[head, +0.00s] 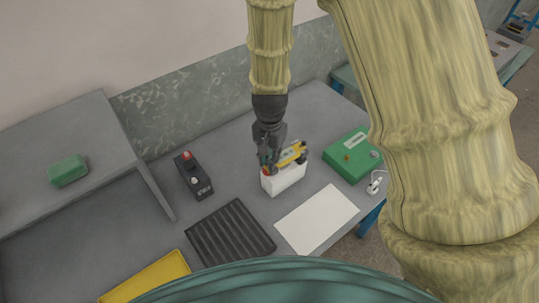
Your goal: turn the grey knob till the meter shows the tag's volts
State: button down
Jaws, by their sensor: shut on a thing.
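My gripper (268,168) points down at the white block (284,180) in the middle of the bench. It is shut on a yellow piece with dark and orange parts (292,154), which is at the block's top; I cannot tell whether it rests on it. A green box (343,167) stands to the right, apart from my gripper. It bears a small round grey part, probably the grey knob (375,154), an orange part (347,157) and a pale strip (355,141). Any meter reading or tag volts are too small to read.
A black device with a red top (193,177) stands left of my gripper. A ridged black tray (228,235), a white sheet (317,219) and a yellow tray (152,279) lie nearer. A small white item with a cord (374,187) lies by the right edge. My arm covers the right side.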

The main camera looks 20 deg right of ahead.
dwell(0.3)
jog(key=c, duration=1.4)
grip_release()
jog(key=shift+o, duration=0.2)
jog(key=shift+r, duration=0.1)
notch_tip(320, 180, up, 12)
